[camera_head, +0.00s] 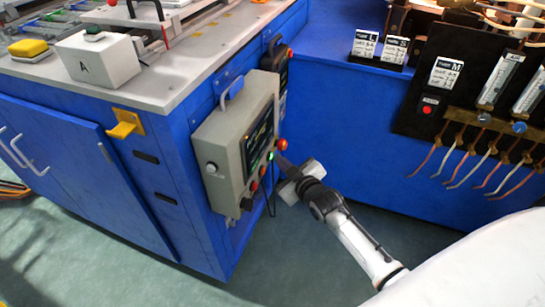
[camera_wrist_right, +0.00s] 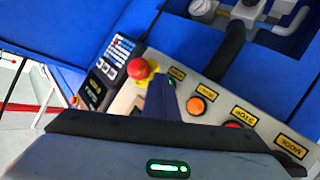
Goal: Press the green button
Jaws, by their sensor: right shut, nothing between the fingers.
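The green button (camera_head: 271,156) glows on the right face of a grey control box (camera_head: 207,143) in the head view. My right gripper (camera_head: 281,158) comes from the lower right, its shut, empty fingertips close to the button. In the right wrist view the dark shut fingers (camera_wrist_right: 161,82) point at the button panel. A small green glow (camera_wrist_right: 171,83) shows at their tip, so the green button is mostly hidden behind them. I cannot tell whether they touch it. My left gripper is not in view.
A red emergency knob (camera_wrist_right: 142,71) on yellow sits just left of the fingers. An orange button (camera_wrist_right: 196,106) and a red button (camera_wrist_right: 233,125) lie to the right. A blue cabinet (camera_head: 340,120) stands behind. A white box marked A (camera_head: 97,60) is on the bench.

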